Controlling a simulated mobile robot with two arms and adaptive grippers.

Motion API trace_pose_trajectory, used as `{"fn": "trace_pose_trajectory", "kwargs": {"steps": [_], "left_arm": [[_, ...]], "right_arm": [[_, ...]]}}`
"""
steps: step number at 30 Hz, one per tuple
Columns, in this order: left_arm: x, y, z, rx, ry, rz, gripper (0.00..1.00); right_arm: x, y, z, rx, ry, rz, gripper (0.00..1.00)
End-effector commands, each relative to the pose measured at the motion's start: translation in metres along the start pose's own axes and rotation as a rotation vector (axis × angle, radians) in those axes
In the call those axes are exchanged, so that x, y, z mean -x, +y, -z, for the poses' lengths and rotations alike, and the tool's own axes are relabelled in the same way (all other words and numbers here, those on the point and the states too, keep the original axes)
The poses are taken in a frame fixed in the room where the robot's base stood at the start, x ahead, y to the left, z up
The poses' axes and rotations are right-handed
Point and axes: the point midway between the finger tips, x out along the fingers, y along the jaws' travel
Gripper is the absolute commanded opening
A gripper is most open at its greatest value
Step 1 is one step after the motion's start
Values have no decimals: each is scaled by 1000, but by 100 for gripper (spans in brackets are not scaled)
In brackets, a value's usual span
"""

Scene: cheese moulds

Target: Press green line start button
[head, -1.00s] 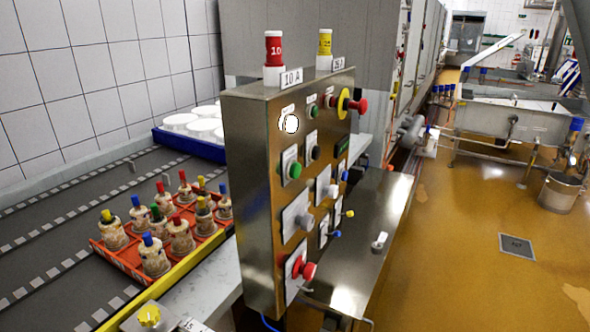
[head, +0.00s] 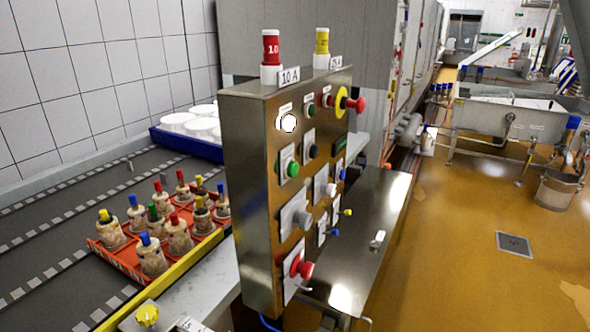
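A steel control panel (head: 255,200) stands upright in the middle of the head view, its button face turned to the right. A green push button (head: 292,169) sits on a pale plate near the panel's left edge, below a round white lamp or button (head: 288,123). A smaller dark green button (head: 310,108) is higher up. The lettering beside the buttons is too small to read. Neither of my grippers is in view, and nothing covers the larger green button.
A red mushroom knob (head: 301,267) and a red knob on a yellow collar (head: 355,104) stick out from the panel. A conveyor (head: 60,255) carries an orange crate (head: 118,262) of moulds at left. The brown floor (head: 450,260) at right has free room.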

Motion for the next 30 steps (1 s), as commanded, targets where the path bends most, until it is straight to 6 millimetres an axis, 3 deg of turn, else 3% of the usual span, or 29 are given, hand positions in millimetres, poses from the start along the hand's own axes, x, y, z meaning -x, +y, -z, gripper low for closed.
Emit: {"fn": "trace_pose_trajectory", "kwargs": {"steps": [6, 16, 30], "left_arm": [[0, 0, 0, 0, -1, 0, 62], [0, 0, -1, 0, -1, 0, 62], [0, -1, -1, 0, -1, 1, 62]], "right_arm": [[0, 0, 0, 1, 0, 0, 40], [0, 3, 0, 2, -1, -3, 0], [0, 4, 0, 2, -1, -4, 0]]}}
